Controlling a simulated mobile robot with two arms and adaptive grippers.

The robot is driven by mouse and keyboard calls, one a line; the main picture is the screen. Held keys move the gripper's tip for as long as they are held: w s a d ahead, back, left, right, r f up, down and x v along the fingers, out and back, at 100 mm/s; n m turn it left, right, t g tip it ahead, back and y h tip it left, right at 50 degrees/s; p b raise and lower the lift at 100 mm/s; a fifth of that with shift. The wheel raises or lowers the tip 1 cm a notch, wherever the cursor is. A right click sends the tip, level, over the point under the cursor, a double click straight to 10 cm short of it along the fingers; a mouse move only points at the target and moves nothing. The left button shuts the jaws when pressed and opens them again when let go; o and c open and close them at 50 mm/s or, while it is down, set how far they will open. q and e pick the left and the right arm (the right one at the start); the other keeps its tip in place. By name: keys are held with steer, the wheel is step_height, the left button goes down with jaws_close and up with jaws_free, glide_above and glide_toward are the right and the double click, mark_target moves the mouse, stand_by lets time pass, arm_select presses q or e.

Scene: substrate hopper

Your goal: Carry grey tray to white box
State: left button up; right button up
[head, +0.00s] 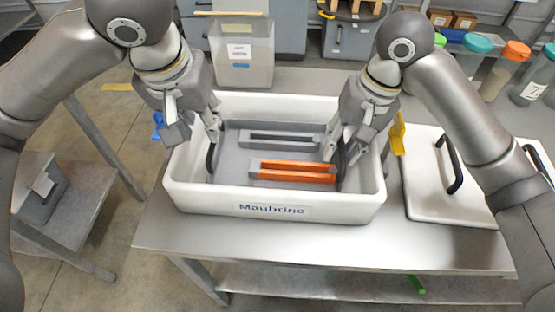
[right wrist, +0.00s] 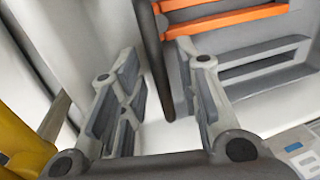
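The grey tray (head: 232,172) lies inside the white box (head: 200,202), whose front label reads something like "Maybrino". The tray has a dark handle at each end and holds orange slotted bars (head: 292,170) and a grey slotted bar (head: 270,137). My left gripper (head: 196,136) is over the box's left end, at the left handle (head: 210,160); its fingers look apart. My right gripper (head: 343,148) is at the right handle. In the right wrist view its fingers (right wrist: 158,62) are open, with the dark handle (right wrist: 152,50) between them.
The box stands on a steel table (head: 300,240). A white lid (head: 430,175) with dark handles lies to its right. A labelled clear container (head: 242,65) stands behind it. Jars with coloured lids (head: 505,65) are at the back right. Bare table shows in front.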

arm_select(q)
steer(key=shift+s+r, duration=0.1)
steer(key=shift+r, duration=0.3)
arm_select(e)
steer(key=shift+r, duration=0.25)
step_height(320, 180, up, 11)
steer(key=d, duration=0.2)
steer(key=shift+d, duration=0.15)
arm_select(q)
steer(key=shift+r, duration=0.1)
arm_select(e)
steer(key=shift+r, duration=0.25)
